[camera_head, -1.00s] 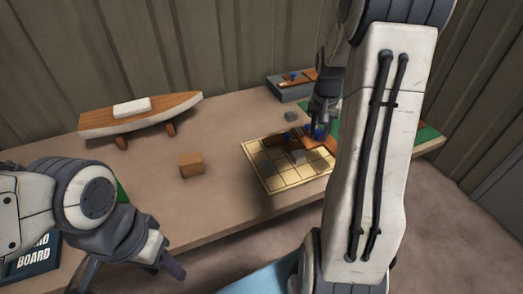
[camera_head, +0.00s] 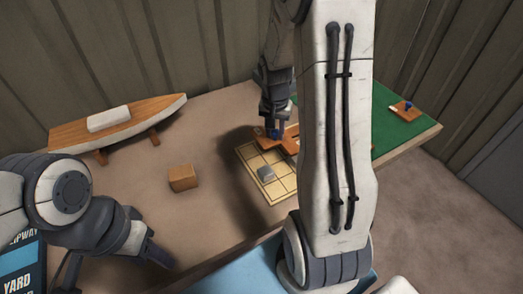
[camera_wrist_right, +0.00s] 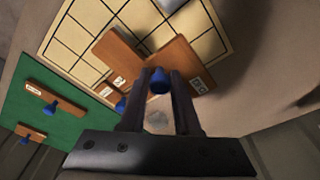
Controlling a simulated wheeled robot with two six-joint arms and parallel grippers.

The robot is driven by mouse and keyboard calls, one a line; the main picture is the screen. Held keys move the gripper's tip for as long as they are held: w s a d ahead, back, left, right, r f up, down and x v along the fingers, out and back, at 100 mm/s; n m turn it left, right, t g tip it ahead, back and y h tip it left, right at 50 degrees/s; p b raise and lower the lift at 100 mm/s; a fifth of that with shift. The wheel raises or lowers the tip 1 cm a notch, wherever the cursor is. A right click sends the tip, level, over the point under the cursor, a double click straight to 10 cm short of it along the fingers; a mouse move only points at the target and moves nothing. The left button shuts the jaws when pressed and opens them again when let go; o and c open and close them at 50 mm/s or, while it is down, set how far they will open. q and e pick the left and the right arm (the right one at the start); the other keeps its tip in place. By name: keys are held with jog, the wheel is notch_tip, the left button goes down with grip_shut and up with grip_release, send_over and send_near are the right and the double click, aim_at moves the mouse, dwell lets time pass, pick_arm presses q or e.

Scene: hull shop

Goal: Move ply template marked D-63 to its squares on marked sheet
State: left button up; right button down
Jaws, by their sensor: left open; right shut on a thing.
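My right gripper (camera_head: 274,130) is shut on the blue knob (camera_wrist_right: 159,82) of a brown ply template (camera_wrist_right: 183,62); its small white label is too small to read. It is over the back part of the marked sheet (camera_head: 278,186), a pale board with a dark grid. In the right wrist view the held template overlaps another brown template (camera_wrist_right: 118,62) with its own label and blue knob. Whether they touch, I cannot tell. My left gripper (camera_head: 160,256) is open and empty, low at the left, away from the sheet.
A grey block (camera_head: 266,173) sits on the sheet. A green mat (camera_head: 398,130) on the right bears a knobbed template (camera_head: 404,108); the wrist view shows two there. A wooden block (camera_head: 183,178) and a boat model (camera_head: 120,122) stand left. Bare table lies between.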

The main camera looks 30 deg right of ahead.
aim_at(264, 145)
jog(key=a+f, duration=0.2)
jog(key=a, duration=0.1)
jog(key=shift+w+a, duration=0.1)
jog(key=shift+a, duration=0.05)
jog(key=shift+f, duration=2.05)
jog(key=c, duration=1)
grip_release()
jog(key=shift+f+b, duration=0.2)
jog(key=shift+b, duration=0.15)
jog(key=shift+c, duration=0.2)
jog(key=o, duration=0.4)
jog(key=shift+r, duration=0.1)
